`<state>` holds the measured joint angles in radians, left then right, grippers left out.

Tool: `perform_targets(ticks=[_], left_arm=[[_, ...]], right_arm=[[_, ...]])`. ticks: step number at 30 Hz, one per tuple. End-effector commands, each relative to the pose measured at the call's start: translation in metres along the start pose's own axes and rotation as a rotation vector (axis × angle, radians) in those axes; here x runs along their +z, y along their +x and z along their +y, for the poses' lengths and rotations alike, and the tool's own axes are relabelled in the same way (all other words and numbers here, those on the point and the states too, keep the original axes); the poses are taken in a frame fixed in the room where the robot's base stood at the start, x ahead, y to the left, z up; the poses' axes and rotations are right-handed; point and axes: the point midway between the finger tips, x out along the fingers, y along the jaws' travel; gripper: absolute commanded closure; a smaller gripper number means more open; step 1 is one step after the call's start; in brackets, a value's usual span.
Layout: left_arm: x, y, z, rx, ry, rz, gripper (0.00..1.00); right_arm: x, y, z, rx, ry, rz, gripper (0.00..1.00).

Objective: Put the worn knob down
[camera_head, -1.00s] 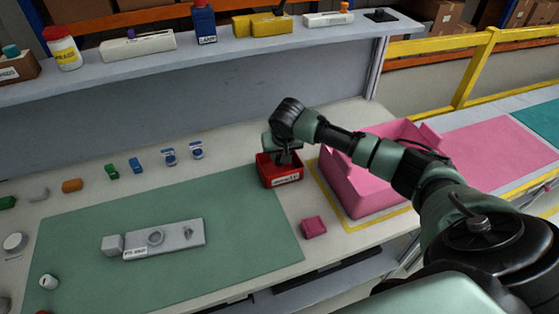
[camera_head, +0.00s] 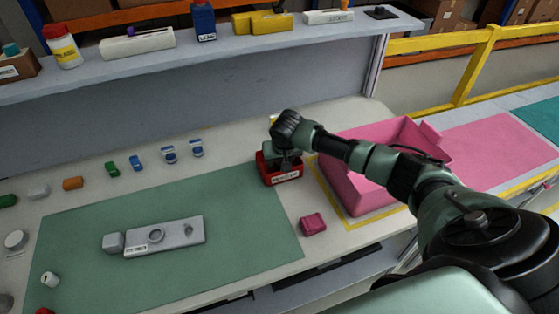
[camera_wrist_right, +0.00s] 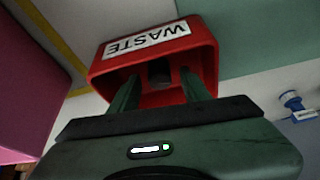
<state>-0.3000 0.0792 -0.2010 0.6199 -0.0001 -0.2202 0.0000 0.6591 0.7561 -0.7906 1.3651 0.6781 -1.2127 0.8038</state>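The red waste bin (camera_head: 286,180) stands at the right edge of the green mat, with a white label on its front. My right gripper (camera_head: 281,160) points down into it. In the right wrist view my right gripper (camera_wrist_right: 160,80) is open, its two fingers reaching inside the red bin (camera_wrist_right: 205,50). A small dark knob (camera_wrist_right: 158,72) shows inside the bin between the fingertips, with gaps on both sides. The grey dashboard module (camera_head: 170,237) lies on the mat with a ring and a small peg on top. My left gripper is not in view.
A large pink tote (camera_head: 350,190) stands right of the bin, inside a yellow outline. Several small coloured parts line the bench at left. A shelf (camera_head: 240,45) runs along the back.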

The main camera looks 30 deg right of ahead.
Motion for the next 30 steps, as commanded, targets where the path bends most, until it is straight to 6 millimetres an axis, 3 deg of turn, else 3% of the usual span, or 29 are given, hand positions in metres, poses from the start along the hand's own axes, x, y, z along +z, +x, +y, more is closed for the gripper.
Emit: perform_targets(ticks=[7, 11, 24, 30], left_arm=[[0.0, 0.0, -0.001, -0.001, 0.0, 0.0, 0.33], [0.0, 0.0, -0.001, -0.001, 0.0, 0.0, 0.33], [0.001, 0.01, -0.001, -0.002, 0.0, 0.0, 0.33], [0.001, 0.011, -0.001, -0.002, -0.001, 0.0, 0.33]], right_arm=[[-0.001, -0.002, 0.0, 0.0, -0.001, 0.001, 0.53], [-0.004, -0.013, 0.0, 0.001, -0.001, 0.002, 0.53], [-0.004, -0.103, 0.0, 0.0, -0.001, 0.003, 0.53], [-0.004, -0.125, 0.0, 0.0, 0.0, 0.001, 0.53]])
